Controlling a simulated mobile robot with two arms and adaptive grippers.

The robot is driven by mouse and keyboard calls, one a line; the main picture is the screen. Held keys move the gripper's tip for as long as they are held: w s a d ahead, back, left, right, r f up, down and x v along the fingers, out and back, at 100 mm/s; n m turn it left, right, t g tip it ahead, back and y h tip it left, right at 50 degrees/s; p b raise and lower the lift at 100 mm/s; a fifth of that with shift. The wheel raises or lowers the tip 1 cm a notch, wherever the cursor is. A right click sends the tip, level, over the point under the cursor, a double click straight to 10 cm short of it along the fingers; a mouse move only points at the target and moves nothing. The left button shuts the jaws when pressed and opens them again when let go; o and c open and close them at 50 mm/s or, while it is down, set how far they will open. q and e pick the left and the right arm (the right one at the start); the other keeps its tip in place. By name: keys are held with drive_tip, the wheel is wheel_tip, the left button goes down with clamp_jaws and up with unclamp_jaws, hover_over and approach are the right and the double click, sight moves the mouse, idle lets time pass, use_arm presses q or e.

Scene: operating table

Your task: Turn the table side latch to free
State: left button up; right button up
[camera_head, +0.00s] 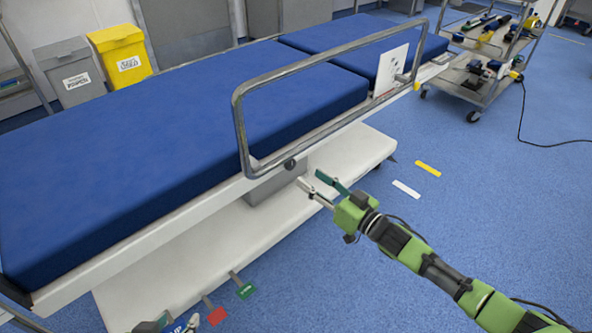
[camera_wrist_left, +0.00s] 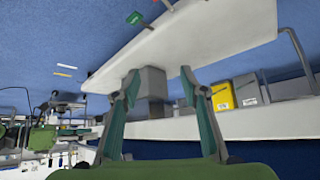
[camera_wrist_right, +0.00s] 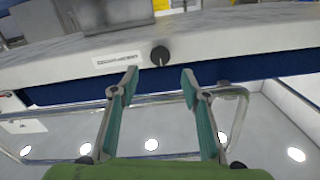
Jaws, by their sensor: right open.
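The side latch is a dark round knob (camera_head: 290,164) on the table's white side, by the near lower end of the metal side rail (camera_head: 239,120). In the right wrist view the knob (camera_wrist_right: 160,55) sits just beyond and between the fingertips, with a pale line on its face. My right gripper (camera_head: 312,179) is open, empty and pointed at the knob, apart from it. The right gripper also shows in the right wrist view (camera_wrist_right: 158,75). My left gripper (camera_wrist_left: 160,78) is open and empty in its own wrist view.
The operating table has a blue mattress (camera_head: 150,130) and a white base (camera_head: 230,225). Green (camera_head: 243,286) and red (camera_head: 214,312) pedals stick out at its near side. A tool cart (camera_head: 468,78) stands at the back right. Yellow (camera_head: 122,55) and grey (camera_head: 70,70) bins stand behind. The floor at right is mostly clear.

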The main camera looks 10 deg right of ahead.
sight(292, 165)
drive_tip(key=b+x, duration=0.1)
drive_tip(key=x, duration=0.5)
drive_tip(key=shift+w+a+b, duration=0.2)
drive_tip(key=shift+w+b, duration=0.1)
use_arm(q)
drive_tip(key=w+d+r+t+h, duration=0.1)
drive_tip(key=w+d+r+t, duration=0.2)
drive_tip(key=w+r+t, duration=0.2)
drive_tip(key=shift+w+r+h, duration=0.3)
drive_tip(key=shift+w+r, duration=0.9)
drive_tip(key=shift+w, duration=0.05)
use_arm(e)
drive_tip(key=shift+w+a, duration=0.15)
drive_tip(key=shift+w, duration=0.15)
drive_tip(key=c, duration=1.1)
